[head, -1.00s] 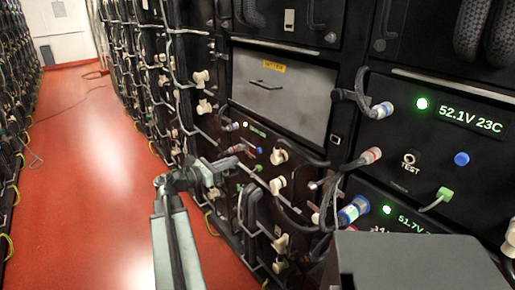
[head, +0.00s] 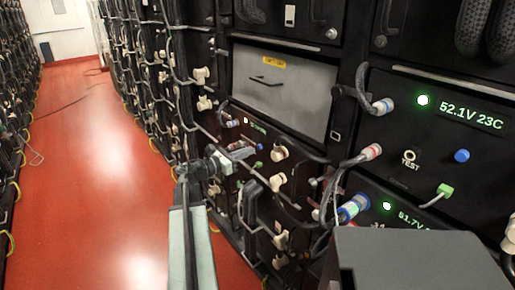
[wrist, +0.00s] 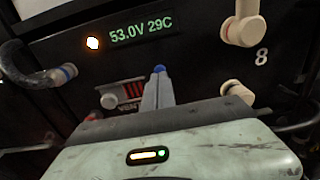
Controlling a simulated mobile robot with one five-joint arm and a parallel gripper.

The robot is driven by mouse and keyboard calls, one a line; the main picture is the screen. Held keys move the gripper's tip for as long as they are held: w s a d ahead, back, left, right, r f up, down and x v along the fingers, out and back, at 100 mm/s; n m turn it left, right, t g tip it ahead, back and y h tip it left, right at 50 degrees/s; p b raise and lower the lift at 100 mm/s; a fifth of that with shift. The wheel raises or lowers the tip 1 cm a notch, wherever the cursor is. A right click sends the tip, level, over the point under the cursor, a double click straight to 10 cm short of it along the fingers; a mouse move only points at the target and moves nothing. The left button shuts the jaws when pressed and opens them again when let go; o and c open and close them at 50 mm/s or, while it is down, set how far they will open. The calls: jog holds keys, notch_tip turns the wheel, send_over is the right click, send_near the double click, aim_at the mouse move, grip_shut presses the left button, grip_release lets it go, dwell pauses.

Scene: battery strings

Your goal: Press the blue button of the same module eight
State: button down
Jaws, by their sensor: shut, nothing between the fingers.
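Module eight (wrist: 205,70) fills the wrist view, with a white "8" at right and a green "53.0V 29C" display (wrist: 143,30) beside an orange light. Its blue button (wrist: 158,69) shows just above the tips of my gripper (wrist: 157,84), which is shut and empty. The fingers cover the lower part of the button, and I cannot tell whether they touch it. In the head view, my gripper (head: 243,152) is in front of the same module's panel, and the small blue button (head: 259,147) shows just right of the tips.
In the wrist view, a vent slider (wrist: 122,95) with red bars is left of the fingers, and cream connectors (wrist: 243,30) are at right. In the head view, a nearer module at right has its own blue button (head: 462,156). Cables hang around the panels.

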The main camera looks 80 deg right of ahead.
jog(key=shift+x, duration=1.35)
jog(key=shift+w, duration=0.1)
jog(key=v, duration=0.8)
dwell(0.5)
dwell(0.3)
